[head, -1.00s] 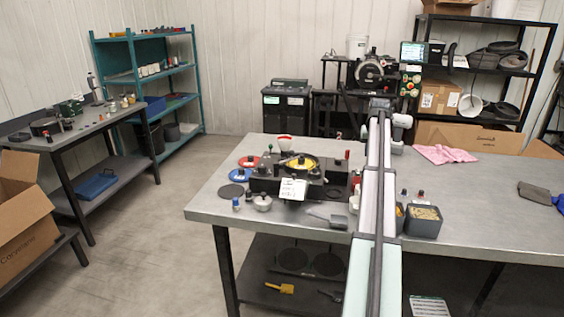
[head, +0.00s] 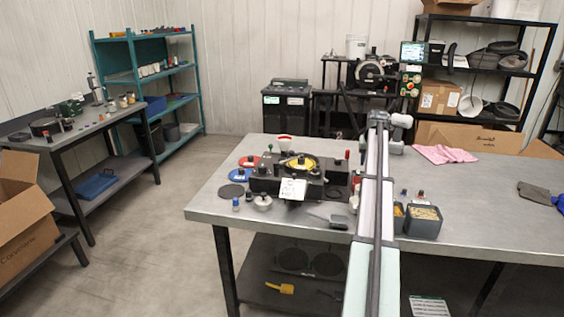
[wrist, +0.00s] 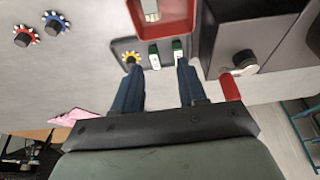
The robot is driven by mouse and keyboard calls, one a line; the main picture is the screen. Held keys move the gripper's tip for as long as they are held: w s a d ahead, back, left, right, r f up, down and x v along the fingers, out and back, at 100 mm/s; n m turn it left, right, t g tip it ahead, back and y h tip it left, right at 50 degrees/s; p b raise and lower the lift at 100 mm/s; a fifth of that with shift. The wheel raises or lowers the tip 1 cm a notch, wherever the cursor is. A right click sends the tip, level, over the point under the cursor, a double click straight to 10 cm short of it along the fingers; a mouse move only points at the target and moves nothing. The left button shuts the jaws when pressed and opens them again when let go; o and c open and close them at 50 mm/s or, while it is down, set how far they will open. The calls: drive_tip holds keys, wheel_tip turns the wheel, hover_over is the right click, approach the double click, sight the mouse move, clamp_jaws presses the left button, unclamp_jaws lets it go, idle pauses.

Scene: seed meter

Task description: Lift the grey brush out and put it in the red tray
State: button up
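A red tray (wrist: 178,30) shows at the top of that view, beyond the fingertips. A small pale-faced object (wrist: 150,9) is in it; I cannot tell what it is. A grey holder (wrist: 120,47) lies nearer the fingers, with a yellow-and-white toothed knob (wrist: 132,58) and two green-and-white pieces (wrist: 154,56) on it. I cannot pick out the grey brush for certain. In the head view my arm hides the gripper and the red tray.
The dark seed meter (head: 265,184) stands left of my arm; in the wrist view a dark box (wrist: 255,35) with a red handle (wrist: 230,87) is close right of the fingers. Grey bins (head: 424,226) stand right of the arm. A pink cloth (head: 445,154) lies further back.

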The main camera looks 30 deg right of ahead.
drive_tip(key=shift+o, duration=0.4)
drive_tip(key=v, duration=1.4)
drive_tip(key=shift+f, duration=0.1)
